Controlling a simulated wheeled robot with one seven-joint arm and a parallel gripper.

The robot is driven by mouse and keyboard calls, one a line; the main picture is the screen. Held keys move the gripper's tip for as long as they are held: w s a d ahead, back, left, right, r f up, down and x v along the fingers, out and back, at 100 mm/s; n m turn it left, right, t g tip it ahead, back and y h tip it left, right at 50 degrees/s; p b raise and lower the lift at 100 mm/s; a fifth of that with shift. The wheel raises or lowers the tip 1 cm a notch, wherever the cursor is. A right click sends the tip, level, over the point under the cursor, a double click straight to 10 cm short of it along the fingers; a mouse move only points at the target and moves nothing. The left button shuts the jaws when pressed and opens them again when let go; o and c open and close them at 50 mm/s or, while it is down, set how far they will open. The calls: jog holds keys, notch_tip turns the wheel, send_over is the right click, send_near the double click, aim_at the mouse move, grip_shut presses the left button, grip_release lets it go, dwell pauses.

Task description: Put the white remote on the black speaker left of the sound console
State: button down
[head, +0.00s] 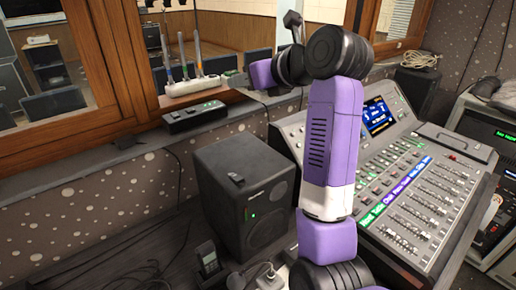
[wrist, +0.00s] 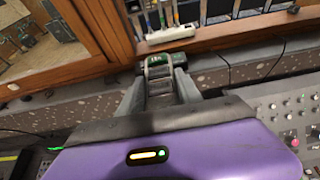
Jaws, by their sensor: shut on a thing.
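My gripper (head: 236,80) is up by the window ledge, just right of the white strip there. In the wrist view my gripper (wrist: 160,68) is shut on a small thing. The black speaker (head: 245,195) stands left of the sound console (head: 405,195), below and apart from my gripper. A small dark object (head: 236,178) lies on the speaker's top, with bare surface around it.
The white strip (head: 193,86) holds several upright sticks on the window ledge. A black box (head: 195,117) with green lights sits on the lower ledge. A dark handset (head: 209,260) stands in front of the speaker. Cables lie on the desk at left.

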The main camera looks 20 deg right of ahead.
aim_at(249, 158)
notch_tip(249, 158, down, 19)
jog(key=shift+f, duration=0.1)
dwell(0.4)
jog(key=c, duration=0.8)
grip_release()
jog(key=shift+s, duration=0.1)
jog(key=v, duration=1.2)
